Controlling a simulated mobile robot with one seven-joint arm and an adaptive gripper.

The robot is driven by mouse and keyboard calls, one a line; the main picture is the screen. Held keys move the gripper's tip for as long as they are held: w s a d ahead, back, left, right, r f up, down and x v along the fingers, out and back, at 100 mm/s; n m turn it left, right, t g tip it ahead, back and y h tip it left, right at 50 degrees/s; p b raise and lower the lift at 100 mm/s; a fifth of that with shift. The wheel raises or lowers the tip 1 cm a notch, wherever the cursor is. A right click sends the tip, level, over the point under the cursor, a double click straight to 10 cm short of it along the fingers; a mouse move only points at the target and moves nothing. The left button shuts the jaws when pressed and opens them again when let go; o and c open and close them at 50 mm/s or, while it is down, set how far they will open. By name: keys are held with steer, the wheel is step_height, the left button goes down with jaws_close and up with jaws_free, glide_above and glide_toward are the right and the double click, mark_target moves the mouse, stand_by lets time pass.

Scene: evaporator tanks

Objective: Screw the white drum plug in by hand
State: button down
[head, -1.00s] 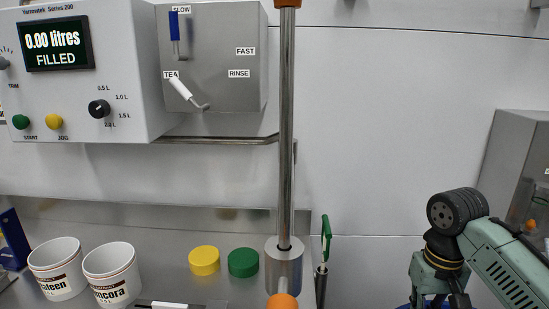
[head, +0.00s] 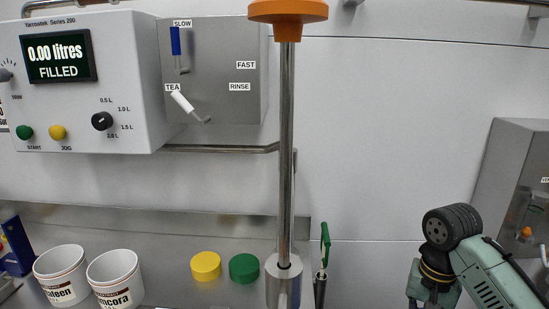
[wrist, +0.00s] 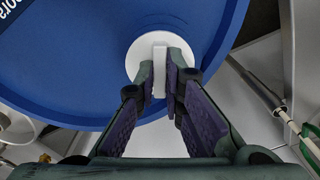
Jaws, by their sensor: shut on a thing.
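The white drum plug (wrist: 139,57) sits at the lid of a blue drum (wrist: 80,75) in the wrist view. It is a round white disc with a raised upright tab across its middle. My gripper (wrist: 160,82) is shut on this tab, with one finger on each side. The fingers hide part of the plug's lower rim, and I cannot tell how deep the plug sits. In the head view my arm reaches down at the lower right, and the gripper, plug and drum are out of frame.
A steel post with an orange cap (head: 288,11) stands mid-view. White tubs (head: 115,280), a yellow lid (head: 206,266) and a green lid (head: 244,267) lie left of it. A grey box (head: 515,200) is at the right. A green-handled tool (head: 325,243) stands near the post.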

steer(key=shift+m, duration=0.7)
steer(key=shift+r+p, duration=0.1)
steer(key=shift+p, duration=0.25)
steer(key=shift+r+m+p, duration=0.1)
steer(key=shift+m+p, duration=0.2)
steer(key=shift+p, duration=0.15)
steer(key=shift+m+p, duration=0.8)
steer(key=shift+p, duration=0.1)
steer(key=shift+f+m+p, duration=0.2)
steer(key=shift+m+p, duration=0.15)
steer(key=shift+m, duration=0.25)
steer(key=shift+r, duration=0.1)
